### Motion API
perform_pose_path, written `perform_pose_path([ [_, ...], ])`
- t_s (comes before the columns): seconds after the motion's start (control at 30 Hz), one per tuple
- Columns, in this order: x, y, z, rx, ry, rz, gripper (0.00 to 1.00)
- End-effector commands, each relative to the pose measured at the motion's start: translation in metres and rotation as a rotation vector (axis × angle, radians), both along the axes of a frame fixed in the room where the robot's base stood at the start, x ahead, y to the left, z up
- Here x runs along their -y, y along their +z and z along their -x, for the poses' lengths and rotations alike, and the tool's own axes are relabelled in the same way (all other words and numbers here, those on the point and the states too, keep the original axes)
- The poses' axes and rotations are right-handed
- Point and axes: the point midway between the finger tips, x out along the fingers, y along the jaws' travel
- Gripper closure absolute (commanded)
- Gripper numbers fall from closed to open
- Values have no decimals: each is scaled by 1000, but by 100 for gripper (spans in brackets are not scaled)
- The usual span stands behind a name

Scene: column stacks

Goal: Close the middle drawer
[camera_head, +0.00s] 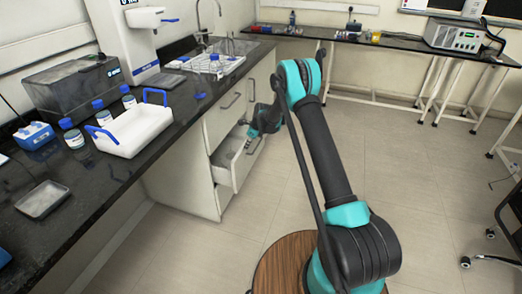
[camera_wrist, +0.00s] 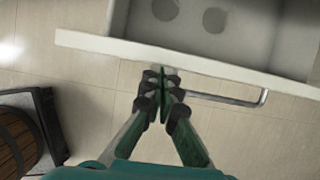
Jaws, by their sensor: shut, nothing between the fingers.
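The white middle drawer (camera_head: 226,172) is pulled out of the cabinet below the bench in the head view. Its front panel (camera_wrist: 190,60) runs across the top of the wrist view, with the inside of the drawer beyond it. The metal bar handle (camera_wrist: 235,101) sticks out from this panel. My gripper (camera_wrist: 163,85) is shut and empty at the outer side of the panel, by the handle's left end. I cannot tell whether the fingertips touch the panel or handle. In the head view my gripper (camera_head: 250,142) is small and partly hidden against the drawer.
The black bench top (camera_head: 100,178) at left carries a white tray with blue handles (camera_head: 137,130), several blue-capped bottles and a metal dish (camera_head: 42,199). The tiled floor (camera_head: 420,175) to the right is mostly clear. A black chair (camera_head: 500,230) stands at the right edge.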

Motion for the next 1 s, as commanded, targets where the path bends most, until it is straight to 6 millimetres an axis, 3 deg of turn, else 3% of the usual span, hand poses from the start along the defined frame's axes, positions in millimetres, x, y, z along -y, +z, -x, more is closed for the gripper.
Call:
perform_pose_path([
  [0.2, -45, 0, -15, 1, 2, 0, 100],
  [0.4, -69, 0, -23, 0, 1, 0, 100],
  [0.6, -79, 0, -26, 0, 0, 0, 100],
  [1.0, -81, 0, -27, 0, 0, 0, 100],
])
